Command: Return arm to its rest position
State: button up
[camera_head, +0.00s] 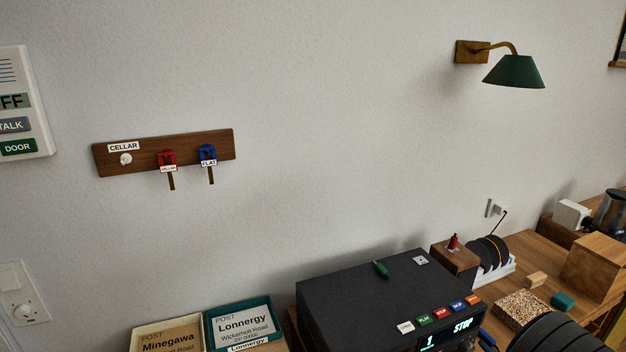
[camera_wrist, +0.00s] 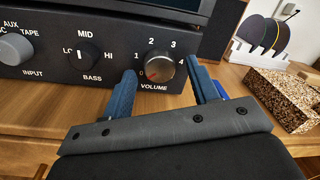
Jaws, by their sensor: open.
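My gripper (camera_wrist: 160,68) shows in the wrist view with its two blue fingers spread apart. The silver volume knob (camera_wrist: 166,69) of a black audio unit (camera_wrist: 75,35) appears between the fingertips. A gap shows on either side of the knob, and nothing is held. How far the fingertips are from the panel is hard to tell. In the head view the black unit (camera_head: 375,285) stands at lower middle, its display reading STOP. A dark rounded part at the bottom right corner of the head view seems to be my arm; the fingers are mostly hidden there.
A speckled block (camera_head: 522,305), a teal block (camera_head: 563,301) and a wooden box (camera_head: 597,265) sit right of the unit. A rack of dark discs (camera_head: 490,255) stands behind. Post trays (camera_head: 240,323) lie left. A key board (camera_head: 190,150) and green lamp (camera_head: 514,72) are on the wall.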

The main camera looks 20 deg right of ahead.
jog(key=shift+m, duration=0.4)
